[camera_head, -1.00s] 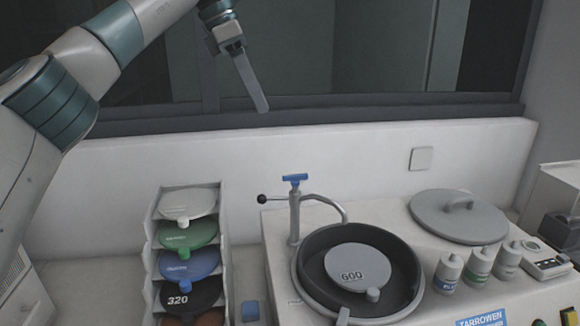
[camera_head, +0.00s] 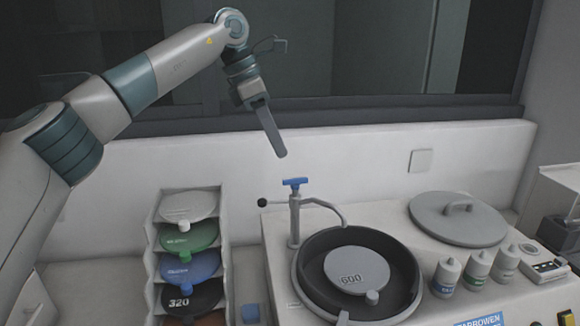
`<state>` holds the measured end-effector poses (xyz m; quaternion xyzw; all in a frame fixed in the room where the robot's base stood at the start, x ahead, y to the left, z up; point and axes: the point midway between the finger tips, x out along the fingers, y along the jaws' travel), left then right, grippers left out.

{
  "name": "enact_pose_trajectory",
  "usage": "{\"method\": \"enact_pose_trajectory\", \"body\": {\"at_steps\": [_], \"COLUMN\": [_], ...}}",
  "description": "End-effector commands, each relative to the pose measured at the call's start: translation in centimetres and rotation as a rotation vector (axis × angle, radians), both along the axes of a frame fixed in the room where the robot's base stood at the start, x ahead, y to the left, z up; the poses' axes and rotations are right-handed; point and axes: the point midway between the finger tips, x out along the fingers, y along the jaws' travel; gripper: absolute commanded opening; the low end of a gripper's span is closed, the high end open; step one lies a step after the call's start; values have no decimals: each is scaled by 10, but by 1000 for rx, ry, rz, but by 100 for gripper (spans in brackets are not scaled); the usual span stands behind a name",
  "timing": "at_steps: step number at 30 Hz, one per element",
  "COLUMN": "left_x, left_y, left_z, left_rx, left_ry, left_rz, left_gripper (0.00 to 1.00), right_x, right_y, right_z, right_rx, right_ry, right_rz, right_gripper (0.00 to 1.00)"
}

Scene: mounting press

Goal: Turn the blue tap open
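The blue tap (camera_head: 295,183) is a small T-shaped blue handle on top of a grey upright post. A curved spout runs from the post to the right over the round dark basin (camera_head: 412,265). My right gripper is not in view.
A grey disc marked 600 (camera_head: 357,269) lies in the basin. A round grey lid (camera_head: 458,217) and several small bottles (camera_head: 478,267) stand to the right. A rack of coloured discs (camera_head: 225,240) stands left of the tap. The white wall (camera_head: 380,150) rises behind.

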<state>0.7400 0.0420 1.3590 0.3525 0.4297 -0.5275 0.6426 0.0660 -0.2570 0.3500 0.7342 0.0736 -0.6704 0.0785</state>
Motion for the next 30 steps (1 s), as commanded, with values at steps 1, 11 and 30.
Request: {"method": "enact_pose_trajectory", "body": {"at_steps": [1, 11, 30], "left_x": [1, 4, 6], "left_y": [-4, -24, -31], "left_z": [-7, -56, -75], "left_rx": [0, -1, -1], "left_ry": [3, 3, 0], "left_rz": [-1, -1, 0], "left_gripper": [27, 27, 8], "right_x": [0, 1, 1], "right_y": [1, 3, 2], "right_z": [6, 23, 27], "right_rx": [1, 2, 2], "right_ry": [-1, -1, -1], "right_rz": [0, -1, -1], "right_gripper": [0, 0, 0]}}
